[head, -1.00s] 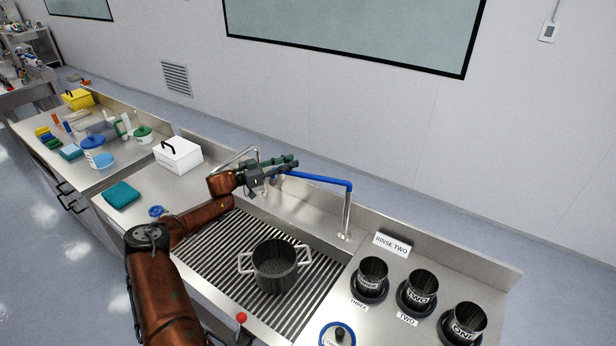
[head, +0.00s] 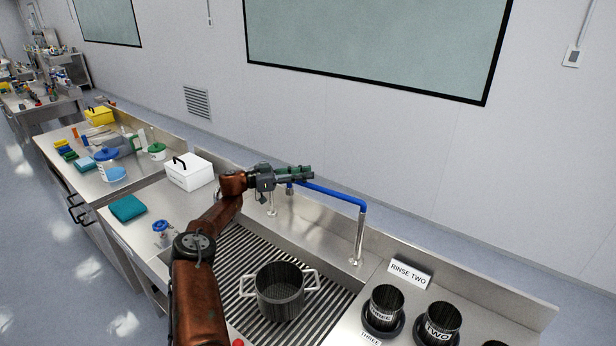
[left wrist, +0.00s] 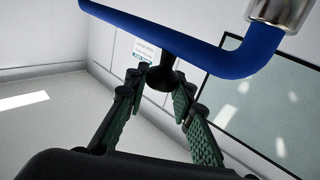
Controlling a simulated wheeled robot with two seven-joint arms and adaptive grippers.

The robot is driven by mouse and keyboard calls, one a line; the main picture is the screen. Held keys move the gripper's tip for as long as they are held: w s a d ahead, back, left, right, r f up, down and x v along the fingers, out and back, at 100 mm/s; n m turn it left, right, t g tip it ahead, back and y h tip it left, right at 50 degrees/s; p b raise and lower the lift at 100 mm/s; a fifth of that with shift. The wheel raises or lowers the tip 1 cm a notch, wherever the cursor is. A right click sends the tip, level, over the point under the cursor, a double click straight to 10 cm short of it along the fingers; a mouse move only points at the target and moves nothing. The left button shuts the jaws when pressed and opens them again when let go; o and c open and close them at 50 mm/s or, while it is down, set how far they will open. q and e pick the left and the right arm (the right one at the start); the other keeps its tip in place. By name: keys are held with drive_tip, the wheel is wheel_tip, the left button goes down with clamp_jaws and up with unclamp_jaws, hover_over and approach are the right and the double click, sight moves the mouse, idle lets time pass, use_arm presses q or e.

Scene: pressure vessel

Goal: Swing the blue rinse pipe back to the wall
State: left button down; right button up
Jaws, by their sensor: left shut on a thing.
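The blue rinse pipe (head: 335,193) runs level from the top of a steel post (head: 358,240) at the back of the sink, out to the left, close to the back ledge and roughly along it. My left gripper (head: 308,173) is at the pipe's free left end, over the back of the counter. In the left wrist view the blue pipe (left wrist: 185,47) crosses above the green-padded fingers. A black knob (left wrist: 160,78) by the pipe sits between the left gripper's fingertips (left wrist: 163,88), which are shut on it. My right gripper is not in view.
A dark pot (head: 280,292) stands on the slatted sink grate below. Labelled black cups (head: 383,305) and a RINSE TWO sign (head: 409,272) are at the right. A white box (head: 189,172) stands left of my arm.

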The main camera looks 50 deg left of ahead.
use_arm(q)
drive_tip(key=shift+f, duration=0.15)
drive_tip(key=c, duration=1.6)
unclamp_jaws()
wheel_tip(320, 180, up, 10)
drive_tip(key=shift+r, duration=0.1)
drive_tip(key=shift+c, duration=0.6)
